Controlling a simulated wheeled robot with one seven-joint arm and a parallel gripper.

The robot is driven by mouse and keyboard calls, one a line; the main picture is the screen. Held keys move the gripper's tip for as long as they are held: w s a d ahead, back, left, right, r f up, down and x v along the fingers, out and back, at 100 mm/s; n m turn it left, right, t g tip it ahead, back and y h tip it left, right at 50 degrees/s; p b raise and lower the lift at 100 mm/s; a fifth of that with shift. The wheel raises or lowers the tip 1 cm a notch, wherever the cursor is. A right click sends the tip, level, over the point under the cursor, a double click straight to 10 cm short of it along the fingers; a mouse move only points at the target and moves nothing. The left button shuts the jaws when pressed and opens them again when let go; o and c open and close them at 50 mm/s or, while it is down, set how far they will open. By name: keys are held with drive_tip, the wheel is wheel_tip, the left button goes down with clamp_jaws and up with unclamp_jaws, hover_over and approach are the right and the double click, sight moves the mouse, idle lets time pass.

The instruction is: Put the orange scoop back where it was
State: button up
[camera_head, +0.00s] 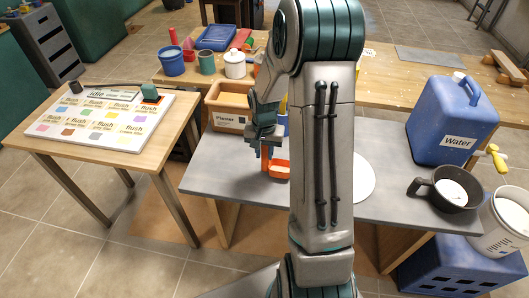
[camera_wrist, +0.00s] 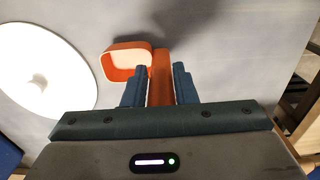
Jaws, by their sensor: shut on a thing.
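The orange scoop (camera_head: 280,170) is at my gripper (camera_head: 265,150), low over the grey table. In the wrist view, the scoop's bowl (camera_wrist: 127,62) shows its pale inside, and its orange handle stands between the two blue fingers of my gripper (camera_wrist: 160,85). My gripper is shut on the handle. I cannot tell whether the scoop touches the table. The plaster box (camera_head: 229,108) stands just behind and left of my gripper. My arm hides part of the table.
A white disc (camera_head: 363,178) lies right of my arm, also in the wrist view (camera_wrist: 42,70). A dark pan (camera_head: 451,190), a blue water can (camera_head: 450,120) and a white bucket (camera_head: 502,225) stand at the right. The grey table's (camera_head: 215,180) front left is clear. A card board (camera_head: 100,120) lies on the left table.

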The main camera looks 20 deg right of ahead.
drive_tip(key=shift+f, duration=0.7)
drive_tip(key=shift+f, duration=0.2)
drive_tip(key=o, duration=1)
drive_tip(key=shift+r, duration=0.1)
